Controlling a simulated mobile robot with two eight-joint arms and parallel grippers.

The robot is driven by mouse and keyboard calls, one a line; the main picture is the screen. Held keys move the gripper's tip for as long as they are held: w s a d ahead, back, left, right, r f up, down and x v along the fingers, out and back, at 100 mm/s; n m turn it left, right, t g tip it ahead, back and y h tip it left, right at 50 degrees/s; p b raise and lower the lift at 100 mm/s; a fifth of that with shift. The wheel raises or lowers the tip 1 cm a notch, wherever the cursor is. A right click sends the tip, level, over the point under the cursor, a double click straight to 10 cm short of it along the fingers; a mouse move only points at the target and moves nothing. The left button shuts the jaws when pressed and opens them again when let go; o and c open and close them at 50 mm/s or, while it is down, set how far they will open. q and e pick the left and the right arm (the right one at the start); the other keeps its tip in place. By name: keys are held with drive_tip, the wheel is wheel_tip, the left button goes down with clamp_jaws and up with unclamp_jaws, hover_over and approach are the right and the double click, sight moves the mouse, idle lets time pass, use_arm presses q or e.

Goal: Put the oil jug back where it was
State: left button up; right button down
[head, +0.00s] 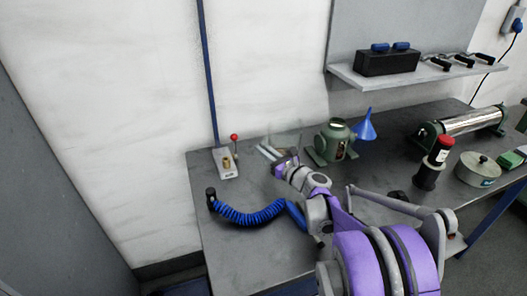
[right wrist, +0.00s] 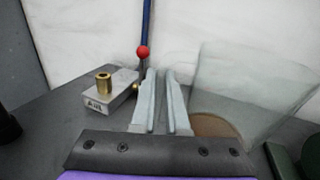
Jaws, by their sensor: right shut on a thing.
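My right gripper (head: 269,152) reaches over the back of the bench, left of the green machine. In the right wrist view its two pale fingers (right wrist: 161,78) are nearly together. A clear, see-through vessel with brownish liquid low in it, which looks like the oil jug (right wrist: 213,125), stands out just right of the fingers and is tilted in that view. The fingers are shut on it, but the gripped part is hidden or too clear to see. In the head view its outline is too faint to place surely. My left gripper is not in view.
A grey air block (head: 226,163) with brass fitting and red-knobbed lever stands left of the gripper. A blue coiled hose (head: 250,216) lies in front. The green machine (head: 334,141) and blue funnel (head: 365,126) are right. A shelf (head: 400,75) hangs above the bench (head: 228,245).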

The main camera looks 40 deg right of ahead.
drive_tip(key=shift+f, duration=0.15)
drive_tip(key=c, duration=0.9)
unclamp_jaws()
drive_tip(key=shift+s+r, duration=0.15)
drive_tip(key=shift+r, duration=0.05)
drive_tip(key=s, duration=1.1)
drive_tip(key=shift+s+d, duration=0.15)
drive_tip(key=shift+s, duration=0.2)
drive_tip(key=shift+p, duration=0.3)
